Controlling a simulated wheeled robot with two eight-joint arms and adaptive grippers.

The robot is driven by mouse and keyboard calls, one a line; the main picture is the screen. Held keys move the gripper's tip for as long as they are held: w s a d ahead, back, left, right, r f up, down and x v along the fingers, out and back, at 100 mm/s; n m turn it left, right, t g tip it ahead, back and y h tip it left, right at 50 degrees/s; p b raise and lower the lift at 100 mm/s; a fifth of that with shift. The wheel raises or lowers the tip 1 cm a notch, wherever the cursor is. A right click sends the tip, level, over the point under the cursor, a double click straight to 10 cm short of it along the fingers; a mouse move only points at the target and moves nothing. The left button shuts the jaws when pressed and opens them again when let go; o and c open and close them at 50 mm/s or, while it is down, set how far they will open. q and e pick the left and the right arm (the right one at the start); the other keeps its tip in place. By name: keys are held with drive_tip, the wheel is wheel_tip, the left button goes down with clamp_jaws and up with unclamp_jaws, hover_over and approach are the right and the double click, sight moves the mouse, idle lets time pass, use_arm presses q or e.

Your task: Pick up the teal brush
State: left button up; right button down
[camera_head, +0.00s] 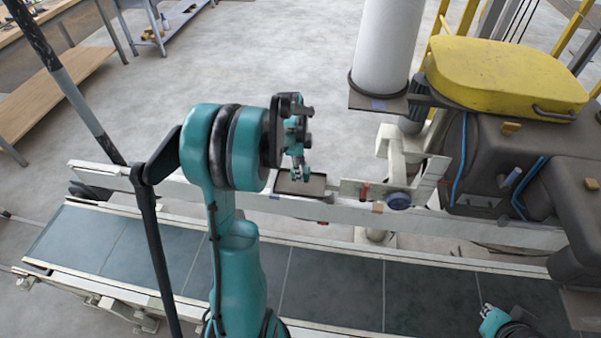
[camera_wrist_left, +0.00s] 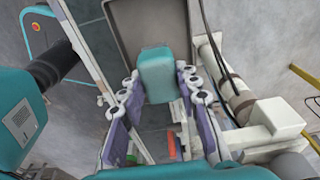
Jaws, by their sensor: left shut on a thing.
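My left gripper (camera_head: 298,152) is over the shallow dark tray (camera_head: 313,186) on the conveyor's far rail. In the left wrist view, the teal brush (camera_wrist_left: 158,76) shows as a plain teal block between the fingertips of my left gripper (camera_wrist_left: 162,82), which is shut on it. The grey tray (camera_wrist_left: 125,22) lies behind the brush in that view. I cannot tell whether the brush still touches the tray, and its bristles are not visible. In the head view I cannot make the brush out clearly from the fingers. Part of my right gripper (camera_head: 494,321) shows at the lower right; its fingers are unclear.
A dark conveyor belt (camera_head: 330,288) runs across the front. A white rail with a blue knob (camera_head: 397,201) stands beyond it. A white column (camera_head: 387,45) and a grey machine with a yellow lid (camera_head: 505,75) stand at the right. Open floor lies behind.

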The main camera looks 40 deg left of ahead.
use_arm(q)
drive_tip(key=w+d+r+p, duration=0.3)
drive_tip(key=w+d+r, duration=0.3)
drive_tip(key=d, duration=0.3)
drive_tip(key=shift+w+d+r, duration=0.2)
drive_tip(key=shift+d+r, duration=0.2)
drive_tip(key=shift+r, duration=0.45)
